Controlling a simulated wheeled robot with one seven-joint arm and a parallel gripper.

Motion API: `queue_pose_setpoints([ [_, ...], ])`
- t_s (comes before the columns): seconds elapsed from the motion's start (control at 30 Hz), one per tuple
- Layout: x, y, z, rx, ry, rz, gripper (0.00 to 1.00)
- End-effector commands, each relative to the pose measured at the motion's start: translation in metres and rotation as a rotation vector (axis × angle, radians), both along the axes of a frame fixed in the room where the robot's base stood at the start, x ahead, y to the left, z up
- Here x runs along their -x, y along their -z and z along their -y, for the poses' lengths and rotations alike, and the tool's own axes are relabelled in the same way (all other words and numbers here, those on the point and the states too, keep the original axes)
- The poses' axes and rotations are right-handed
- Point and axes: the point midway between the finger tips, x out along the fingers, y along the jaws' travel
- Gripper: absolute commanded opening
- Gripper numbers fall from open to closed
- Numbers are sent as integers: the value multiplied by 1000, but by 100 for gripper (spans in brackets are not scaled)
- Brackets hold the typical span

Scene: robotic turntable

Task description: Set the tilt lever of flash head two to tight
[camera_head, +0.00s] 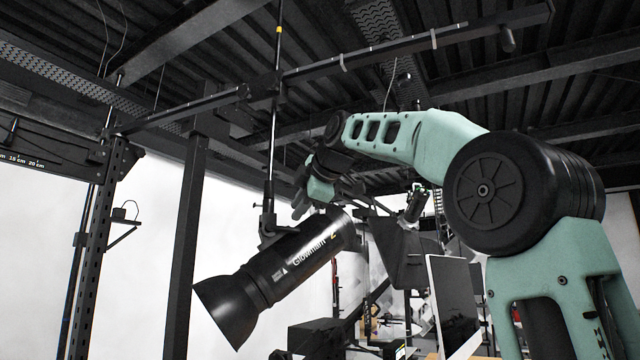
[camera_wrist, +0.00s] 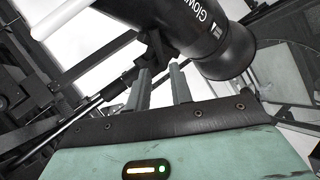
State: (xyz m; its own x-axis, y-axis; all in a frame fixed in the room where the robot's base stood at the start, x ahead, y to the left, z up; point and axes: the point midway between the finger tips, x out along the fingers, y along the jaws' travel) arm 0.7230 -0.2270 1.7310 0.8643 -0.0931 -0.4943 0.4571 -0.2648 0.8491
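The flash head (camera_head: 285,268) is a black cylinder with a flared front, white "Glowmann" lettering and a small yellow mark that looks like a 2. It hangs tilted from a bracket (camera_head: 272,232) on a vertical pole, its front toward the lower left. In the wrist view the flash head (camera_wrist: 222,45) is at the upper right and the bracket (camera_wrist: 155,52) is just beyond my fingertips. My gripper (camera_head: 300,207) is beside the bracket, above the flash head; the wrist view shows its fingers (camera_wrist: 160,72) apart with nothing clearly between them. I cannot make out the tilt lever for certain.
The vertical pole (camera_head: 273,140) hangs from an overhead rail (camera_head: 400,48). A dark upright post (camera_head: 185,260) stands to the left. Behind are a dark softbox-like shape (camera_head: 400,255), a monitor (camera_head: 453,300) and other stands. A white backdrop fills the left.

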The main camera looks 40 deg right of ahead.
Motion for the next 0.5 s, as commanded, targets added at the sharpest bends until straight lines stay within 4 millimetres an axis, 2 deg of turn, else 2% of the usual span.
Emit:
queue_pose_setpoints([
  [0.2,46,-25,-5,1,1,5,22],
  [0.4,77,-44,-8,1,1,3,22],
  [0.5,86,-49,-9,1,1,1,22],
])
